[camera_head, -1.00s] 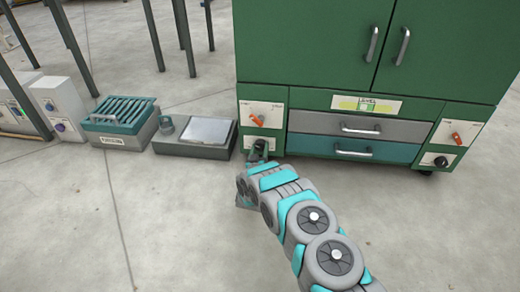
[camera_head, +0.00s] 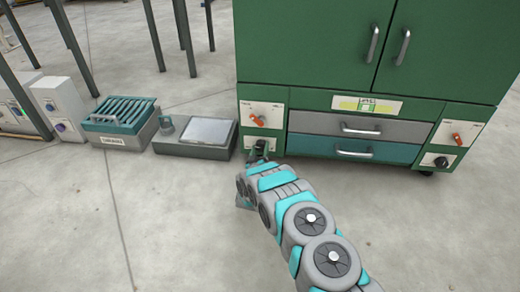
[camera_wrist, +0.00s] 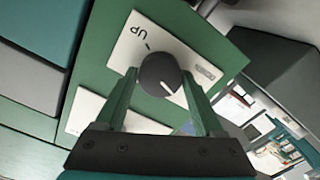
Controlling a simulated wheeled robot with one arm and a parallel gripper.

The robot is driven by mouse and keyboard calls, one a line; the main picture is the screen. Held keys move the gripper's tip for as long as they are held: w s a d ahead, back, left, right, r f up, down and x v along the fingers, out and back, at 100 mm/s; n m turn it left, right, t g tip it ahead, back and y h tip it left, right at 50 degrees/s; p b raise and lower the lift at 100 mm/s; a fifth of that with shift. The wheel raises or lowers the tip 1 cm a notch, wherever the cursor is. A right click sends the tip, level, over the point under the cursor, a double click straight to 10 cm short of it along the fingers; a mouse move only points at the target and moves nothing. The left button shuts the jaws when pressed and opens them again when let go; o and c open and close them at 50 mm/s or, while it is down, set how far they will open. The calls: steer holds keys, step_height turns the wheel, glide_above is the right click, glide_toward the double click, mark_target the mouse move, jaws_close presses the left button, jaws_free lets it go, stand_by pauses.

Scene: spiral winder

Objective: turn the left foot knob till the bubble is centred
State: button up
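The left foot knob (camera_wrist: 160,75) is round and dark, with a white pointer line toward the lower right in the wrist view. It sits on a white plate marked UP (camera_wrist: 134,38). My gripper (camera_wrist: 160,73) has one finger on each side of the knob, seemingly shut on it; the exact contact is hard to see. In the head view my gripper (camera_head: 260,148) is at the cabinet's lower left panel and largely hides the knob. The level (camera_head: 367,105) is a small yellow-green window above the drawers; its bubble is too small to place surely.
The green cabinet (camera_head: 305,50) has an orange switch (camera_head: 256,119) above the left knob. The right foot knob (camera_head: 441,161) is at its lower right. A grey box with a pale top (camera_head: 206,131) and a teal slatted crate (camera_head: 120,113) stand left. The front floor is clear.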

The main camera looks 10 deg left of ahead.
steer(key=o, duration=0.3)
steer(key=s+p, duration=0.1)
steer(key=s, duration=0.6)
steer(key=shift+s+a, duration=0.15)
steer(key=shift+s, duration=0.25)
steer(key=shift+w, duration=0.1)
